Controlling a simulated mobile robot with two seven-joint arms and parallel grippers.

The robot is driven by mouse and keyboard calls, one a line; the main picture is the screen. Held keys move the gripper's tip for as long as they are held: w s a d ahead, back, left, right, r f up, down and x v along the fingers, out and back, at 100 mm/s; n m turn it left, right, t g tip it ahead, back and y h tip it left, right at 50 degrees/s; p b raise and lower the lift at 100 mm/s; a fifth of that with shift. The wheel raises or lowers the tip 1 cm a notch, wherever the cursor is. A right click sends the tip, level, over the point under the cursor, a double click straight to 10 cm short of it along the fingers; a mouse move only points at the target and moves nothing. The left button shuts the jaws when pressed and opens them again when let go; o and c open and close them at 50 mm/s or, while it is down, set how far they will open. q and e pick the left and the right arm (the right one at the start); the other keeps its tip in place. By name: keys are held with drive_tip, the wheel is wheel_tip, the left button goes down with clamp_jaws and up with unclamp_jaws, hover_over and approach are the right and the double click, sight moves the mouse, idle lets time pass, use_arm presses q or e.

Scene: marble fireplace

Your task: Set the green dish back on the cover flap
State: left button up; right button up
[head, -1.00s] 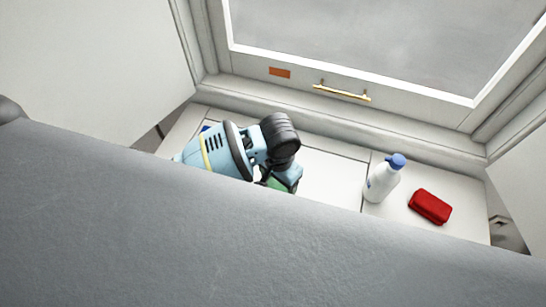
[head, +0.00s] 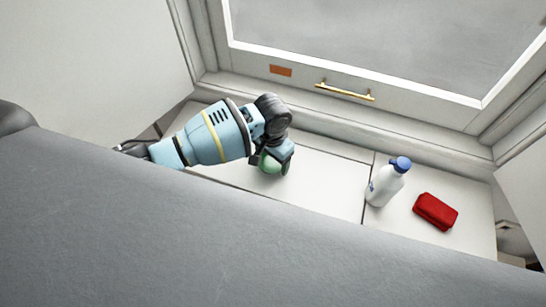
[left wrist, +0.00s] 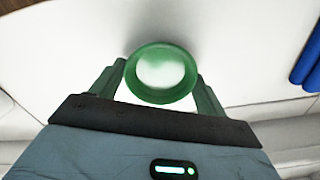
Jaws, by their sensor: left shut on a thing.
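The small round green dish (head: 271,163) is held in my left gripper (head: 281,155) above the white slab. In the left wrist view the green dish (left wrist: 161,97) shows its rim and pale inside between the two fingers of my left gripper (left wrist: 157,84). The fingers are shut on its sides. The white slab panel (head: 325,183) lies below, with thin dark seams; I cannot tell which part is the cover flap. The dish looks a little above it, with a soft shadow beside it in the left wrist view. My right gripper is not in view.
A white bottle with a blue cap (head: 386,184) and a red case (head: 435,211) stand to the right. The framed panel with a brass handle (head: 345,91) rises behind. A blue object (left wrist: 307,62) lies at the wrist view's right. White slab between dish and bottle is clear.

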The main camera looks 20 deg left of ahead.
sight(273, 164)
use_arm(q)
drive_tip(key=shift+f, duration=0.25)
drive_tip(key=o, duration=1.1)
wheel_tip(273, 164, up, 12)
drive_tip(key=shift+r+p, duration=0.1)
drive_tip(key=shift+p, duration=0.8)
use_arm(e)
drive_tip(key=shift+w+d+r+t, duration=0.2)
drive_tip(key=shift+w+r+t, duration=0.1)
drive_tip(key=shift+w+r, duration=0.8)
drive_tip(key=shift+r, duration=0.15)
